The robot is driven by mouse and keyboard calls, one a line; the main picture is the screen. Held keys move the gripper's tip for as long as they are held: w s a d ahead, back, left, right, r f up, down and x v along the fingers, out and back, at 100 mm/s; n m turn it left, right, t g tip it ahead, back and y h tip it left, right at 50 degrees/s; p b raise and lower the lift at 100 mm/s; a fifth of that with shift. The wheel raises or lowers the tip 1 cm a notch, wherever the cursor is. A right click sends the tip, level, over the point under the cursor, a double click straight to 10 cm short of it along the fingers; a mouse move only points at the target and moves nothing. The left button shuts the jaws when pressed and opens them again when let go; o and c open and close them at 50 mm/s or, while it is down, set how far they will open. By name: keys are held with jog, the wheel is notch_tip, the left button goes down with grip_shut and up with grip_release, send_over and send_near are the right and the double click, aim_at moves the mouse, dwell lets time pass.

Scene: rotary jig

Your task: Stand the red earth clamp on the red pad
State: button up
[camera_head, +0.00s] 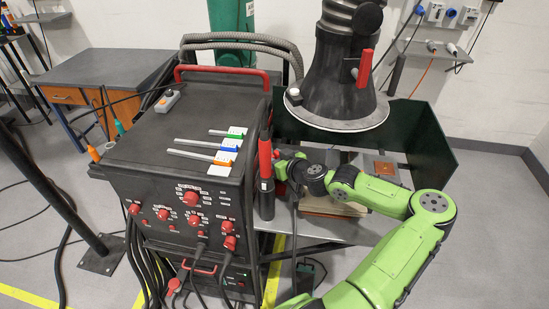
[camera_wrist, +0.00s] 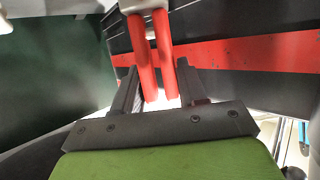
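The handles lie between the two fingers of my gripper (camera_wrist: 157,72), close to both. I cannot tell whether the fingers press on them. In the head view, my gripper (camera_head: 283,168) is at the right side of the black welding machine, with red parts beside it; the clamp's shape is mostly hidden there. A small orange-red square pad (camera_head: 385,168) lies on the table behind my arm, with nothing on it.
The black welding machine (camera_head: 150,150) stands left of my gripper. A red-handled tool (camera_head: 265,158) stands upright there in a black holder. A large black extraction hood (camera_head: 340,85) hangs over the table. Dark green screens (camera_head: 430,145) close the table's back and right. Cables hang below.

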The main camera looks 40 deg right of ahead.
jog(key=o, duration=0.4)
jog(key=shift+r, duration=0.1)
jog(key=shift+r+p, duration=0.25)
jog(key=shift+p, duration=0.1)
jog(key=v, duration=1.2)
jog(key=shift+f, duration=0.2)
